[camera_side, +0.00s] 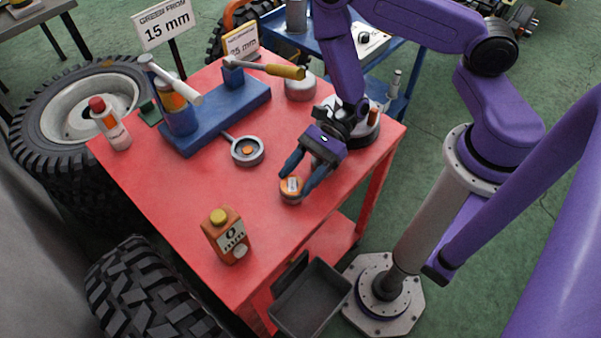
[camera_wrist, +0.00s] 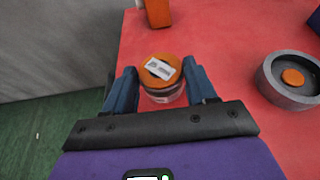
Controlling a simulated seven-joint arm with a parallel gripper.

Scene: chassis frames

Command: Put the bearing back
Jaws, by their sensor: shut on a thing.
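My gripper (camera_side: 298,180) points down near the right front part of the red table, with its blue fingers on either side of a small round tin-like thing (camera_side: 291,196). This thing has an orange top with a white label and a pale side; in the wrist view it sits between the fingers (camera_wrist: 162,68). I cannot tell whether it is the bearing, or whether it touches the table. A grey ring with a handle (camera_side: 234,142) lies on the table to the left, with a small orange piece at its centre; the ring also shows in the wrist view (camera_wrist: 272,88).
A blue stand (camera_side: 215,118) holds a cylinder and a yellow-handled tool. An orange jug (camera_side: 229,245) stands at the front and a red-capped bottle (camera_side: 113,132) at the left. Round grey parts stand at the back right. A dark bin (camera_side: 310,300) is below the table's front edge.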

